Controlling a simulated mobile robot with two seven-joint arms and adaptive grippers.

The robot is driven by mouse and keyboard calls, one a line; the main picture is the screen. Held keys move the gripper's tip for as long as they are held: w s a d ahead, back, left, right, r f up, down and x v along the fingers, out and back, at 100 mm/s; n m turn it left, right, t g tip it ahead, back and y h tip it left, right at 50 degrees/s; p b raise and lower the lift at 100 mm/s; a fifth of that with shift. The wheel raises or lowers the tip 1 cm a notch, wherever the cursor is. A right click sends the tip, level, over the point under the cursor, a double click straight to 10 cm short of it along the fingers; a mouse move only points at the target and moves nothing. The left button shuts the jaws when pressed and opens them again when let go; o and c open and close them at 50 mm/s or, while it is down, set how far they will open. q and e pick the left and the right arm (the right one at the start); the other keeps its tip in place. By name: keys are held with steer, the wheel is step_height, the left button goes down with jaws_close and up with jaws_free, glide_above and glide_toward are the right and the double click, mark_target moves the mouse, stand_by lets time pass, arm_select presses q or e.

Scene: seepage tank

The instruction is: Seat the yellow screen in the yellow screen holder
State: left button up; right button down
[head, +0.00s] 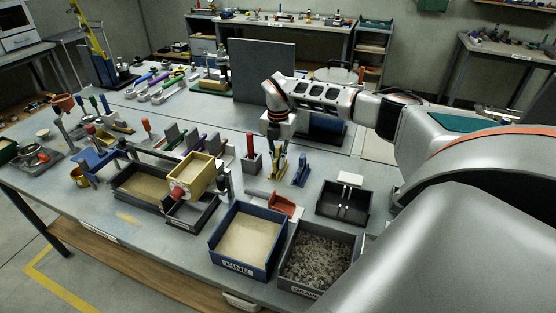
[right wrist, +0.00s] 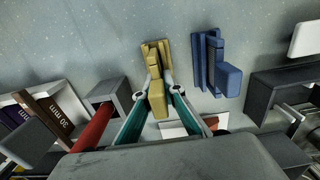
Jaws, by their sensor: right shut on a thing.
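My right gripper (head: 279,147) points down over the middle of the table. In the right wrist view, its teal fingers (right wrist: 158,104) are shut on the yellow screen's block-like end (right wrist: 157,98). The yellow screen holder (right wrist: 145,49) is just beyond the fingertips, on the grey table. In that view the screen overlaps the holder; I cannot tell how deep it sits in it. In the head view the yellow parts (head: 278,170) show small below the fingers, and screen and holder are hard to tell apart. My left gripper is not in view.
A blue holder with a blue piece (head: 301,171) stands close to the right. A red-handled tool in a grey block (head: 251,158) stands close to the left. A black box (head: 344,205), a blue sand tray (head: 247,240) and a gravel tray (head: 318,256) are nearer the front.

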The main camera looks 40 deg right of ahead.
steer(key=shift+r, duration=0.25)
steer(key=c, duration=2)
jaws_free()
steer(key=shift+c, duration=0.2)
step_height(320, 180, up, 12)
steer(key=shift+r, duration=0.1)
steer(key=shift+s, duration=0.1)
